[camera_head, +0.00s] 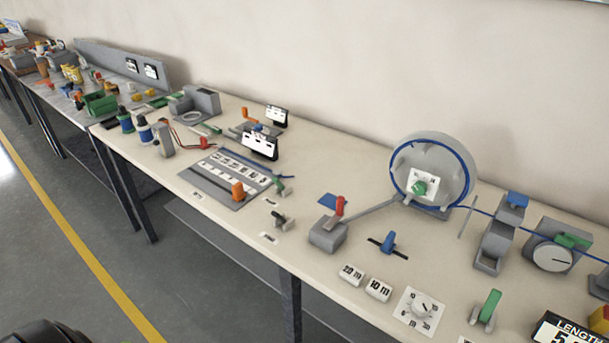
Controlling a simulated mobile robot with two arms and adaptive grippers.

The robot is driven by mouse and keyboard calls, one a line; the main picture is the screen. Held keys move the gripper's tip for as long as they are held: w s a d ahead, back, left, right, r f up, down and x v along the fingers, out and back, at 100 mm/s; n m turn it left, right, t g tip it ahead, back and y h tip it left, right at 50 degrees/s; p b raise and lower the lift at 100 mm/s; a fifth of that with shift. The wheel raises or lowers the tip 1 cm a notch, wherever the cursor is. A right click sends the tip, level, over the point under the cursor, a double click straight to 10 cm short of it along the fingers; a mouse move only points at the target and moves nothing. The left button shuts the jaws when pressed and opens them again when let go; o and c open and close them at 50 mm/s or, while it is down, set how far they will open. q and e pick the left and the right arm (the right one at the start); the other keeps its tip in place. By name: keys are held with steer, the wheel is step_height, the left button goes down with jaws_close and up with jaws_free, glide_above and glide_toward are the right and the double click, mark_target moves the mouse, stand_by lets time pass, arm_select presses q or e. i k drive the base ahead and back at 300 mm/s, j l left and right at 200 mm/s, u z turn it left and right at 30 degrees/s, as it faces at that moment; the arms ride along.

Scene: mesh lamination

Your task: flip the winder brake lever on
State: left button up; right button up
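A round grey winder (434,172) with a blue cord on its rim stands toward the right of the table. A white plate with a green knob (419,187) is on its face. A grey arm (375,213) runs from the winder to a grey block (328,235) with a red lever (339,207) standing up from it. A green lever (489,306) stands tilted on a small grey base near the front edge. I cannot read a label that says which one is the winder brake lever. Neither of my grippers is in view.
A blue-handled slider (388,242), white number blocks (378,289) and a dial plate (419,309) sit near the front edge. A grey cord stand (496,245) is right of the winder. Several small devices crowd the table's far left. Floor is clear in front.

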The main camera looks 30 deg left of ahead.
mark_target(277, 215)
steer(key=u, duration=1.1)
